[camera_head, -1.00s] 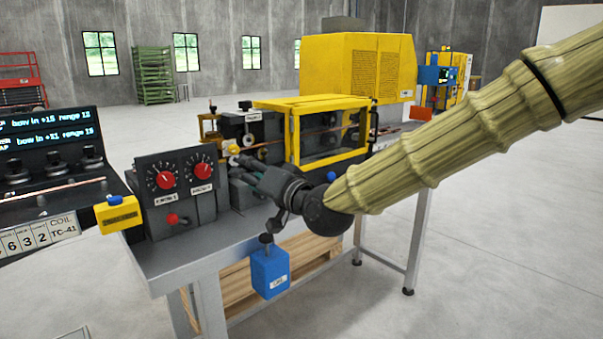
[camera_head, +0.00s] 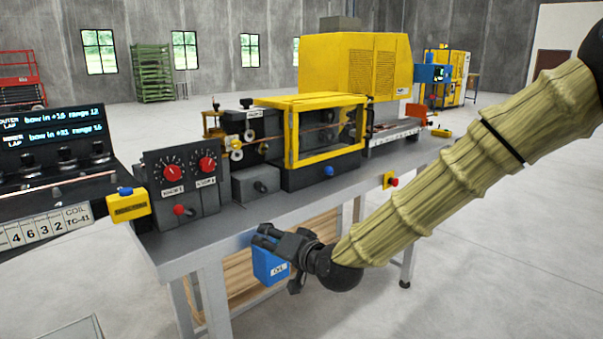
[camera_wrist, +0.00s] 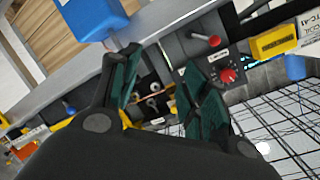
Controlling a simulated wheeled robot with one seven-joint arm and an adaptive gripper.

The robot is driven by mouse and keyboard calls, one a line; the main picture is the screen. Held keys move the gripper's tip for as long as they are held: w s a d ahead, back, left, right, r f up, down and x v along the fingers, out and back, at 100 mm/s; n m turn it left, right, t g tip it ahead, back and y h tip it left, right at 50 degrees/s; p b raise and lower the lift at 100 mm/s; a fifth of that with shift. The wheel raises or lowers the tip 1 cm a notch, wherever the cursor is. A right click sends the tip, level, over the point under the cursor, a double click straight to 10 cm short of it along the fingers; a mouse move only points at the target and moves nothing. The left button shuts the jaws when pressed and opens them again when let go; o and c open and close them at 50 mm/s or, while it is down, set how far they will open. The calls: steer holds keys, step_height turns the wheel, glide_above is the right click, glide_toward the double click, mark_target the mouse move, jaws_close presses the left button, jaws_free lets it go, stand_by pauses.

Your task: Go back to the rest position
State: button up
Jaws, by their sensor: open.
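My gripper (camera_head: 268,236) is in front of the bench's front edge, lower than the tabletop in the picture, at the end of my arm in its yellowish ribbed sleeve. In the wrist view my gripper (camera_wrist: 155,95) shows two dark green finger pads spread apart with nothing between them. A blue box with a white label (camera_head: 268,266) is partly hidden behind my gripper. The same blue box (camera_wrist: 92,18) shows at the top of the wrist view. I cannot tell whether my gripper touches it.
The bench (camera_head: 235,222) carries a black panel with red knobs (camera_head: 180,185), a yellow-framed enclosure (camera_head: 325,130) and a yellow block (camera_head: 130,207). A red button on a yellow plate (camera_head: 391,181) sits at the front edge. A display (camera_head: 50,130) stands left. Open floor (camera_head: 500,240) lies right.

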steer(key=s+d+f+g+h+p, duration=0.15)
steer(key=s+d+f, duration=0.3)
steer(key=f, duration=0.65)
steer(key=s+d+f+g+h+b, duration=0.15)
steer(key=s+d+f, duration=0.35)
steer(key=f, duration=0.6)
steer(key=s+d+f+g+h+p, duration=0.25)
steer(key=s+f, duration=0.35)
steer(key=f, duration=0.5)
steer(key=s+d+f+g+h, duration=0.1)
steer(key=s+d+f, duration=0.3)
steer(key=s, duration=0.5)
steer(key=s+d+f+g+h, duration=0.1)
steer(key=s+d+f+g, duration=0.2)
steer(key=s+d+f, duration=0.2)
steer(key=s+d+f+g+h, duration=0.2)
steer(key=s+d+f, duration=0.3)
steer(key=s, duration=0.8)
steer(key=d, duration=0.3)
steer(key=shift+s+d+n, duration=0.3)
steer(key=shift+d, duration=0.1)
